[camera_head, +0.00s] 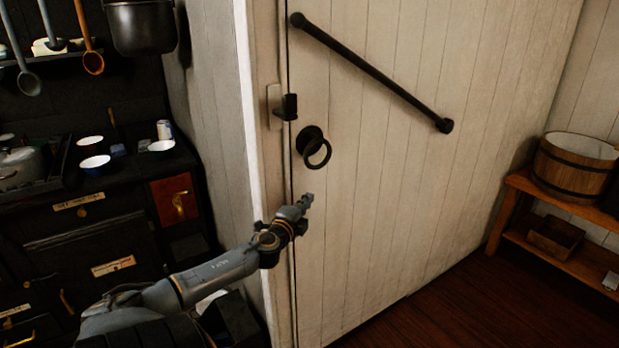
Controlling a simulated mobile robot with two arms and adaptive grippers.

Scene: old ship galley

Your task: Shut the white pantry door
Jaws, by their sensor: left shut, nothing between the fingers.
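The white pantry door (380,170) of vertical boards fills the middle of the head view. It looks flush or nearly flush with its frame along the left edge; I cannot tell if a small gap is there. A black ring handle (317,151) hangs on its left side, and a black latch (286,107) sits above at the frame. A long dark bar (372,73) runs slantwise across the upper door. My left gripper (307,200) is shut and empty in front of the door's left edge, below the ring. I cannot tell whether it touches the door. My right gripper is not in view.
A black stove and counter (85,225) with white bowls (95,164) stand at the left, with ladles hanging above. A wooden bench (560,235) at the right holds a wooden tub (574,165). The dark plank floor (470,305) before the door is clear.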

